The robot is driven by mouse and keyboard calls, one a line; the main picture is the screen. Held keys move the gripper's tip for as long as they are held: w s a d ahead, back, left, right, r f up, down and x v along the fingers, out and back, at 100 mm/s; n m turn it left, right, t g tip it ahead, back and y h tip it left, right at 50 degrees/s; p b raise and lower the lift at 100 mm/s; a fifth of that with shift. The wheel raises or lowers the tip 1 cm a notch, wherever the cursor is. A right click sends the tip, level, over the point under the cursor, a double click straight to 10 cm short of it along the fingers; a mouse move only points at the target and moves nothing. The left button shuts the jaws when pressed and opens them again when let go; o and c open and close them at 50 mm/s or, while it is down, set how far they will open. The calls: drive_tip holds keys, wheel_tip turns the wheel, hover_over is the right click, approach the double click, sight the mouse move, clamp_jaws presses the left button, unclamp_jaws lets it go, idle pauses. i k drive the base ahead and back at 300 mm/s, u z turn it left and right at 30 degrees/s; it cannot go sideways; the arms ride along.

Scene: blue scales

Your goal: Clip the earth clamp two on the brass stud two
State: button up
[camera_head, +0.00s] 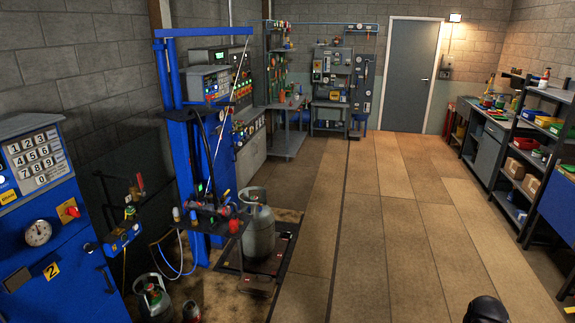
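I cannot make out earth clamp two or brass stud two for certain; small fittings here are too small to tell apart. A grey gas cylinder (259,228) stands upright on a low dark scale platform (285,258) beside a blue column frame (183,150). Small red, green and yellow fittings (210,209) sit on a bracket left of the cylinder. A dark rounded part at the bottom edge may be mine. My gripper's fingers are not in view.
The blue cabinet (70,290) with keypad and gauge fills the left edge. Smaller cylinders (155,300) and looped hoses stand on the floor near it. Shelving (512,185) lines the right wall. A grey door (410,75) is at the back. The tan floor (400,230) between is clear.

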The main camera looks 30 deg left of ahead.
sight(131, 211)
drive_tip(key=u, duration=0.25)
drive_tip(key=i, duration=1.55)
drive_tip(key=u, duration=0.6)
drive_tip(key=i, duration=0.75)
drive_tip(key=u, duration=0.85)
drive_tip(key=i, duration=0.6)
drive_tip(key=u, duration=0.8)
drive_tip(key=i, duration=0.8)
drive_tip(key=u, duration=0.4)
